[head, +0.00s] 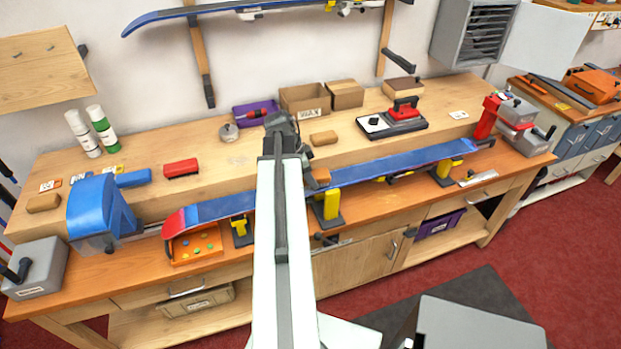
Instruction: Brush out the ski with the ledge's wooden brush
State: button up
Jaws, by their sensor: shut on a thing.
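The ski (375,169), blue with a red end at the left, lies lengthwise on yellow supports along the front of the bench. My gripper (308,163) is over the middle of the ski, mostly hidden behind my own arm. It is shut on a brown wooden block, seemingly the wooden brush (321,176), which is at the ski's top face; whether it touches cannot be told. Another tan block (323,138) lies on the raised wooden ledge (220,165) behind, and a brown block (43,203) lies at its left end.
A red-handled iron (404,112), cardboard boxes (305,99), a purple bin (252,113) and a red block (181,168) stand on the ledge. A blue clamp-like unit (100,211) is near the ski's left end, a red vise (487,116) near its right. An orange tray (196,244) lies below the ski's left end.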

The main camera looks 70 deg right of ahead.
jog(key=shift+a+f, duration=0.1)
jog(key=shift+w+a, duration=0.5)
jog(key=shift+w, duration=0.2)
jog(key=shift+w+a, duration=0.5)
jog(key=shift+w, duration=0.15)
jog(key=shift+w+a, duration=1.15)
jog(key=shift+w, duration=0.2)
jog(key=shift+s+d, duration=1.15)
jog(key=shift+s, duration=0.25)
jog(key=shift+s+d+f, duration=0.1)
jog(key=shift+s+d, duration=0.95)
jog(key=shift+s, duration=0.3)
notch_tip(320, 180, up, 6)
jog(key=p, duration=0.5)
jog(key=shift+p, duration=0.4)
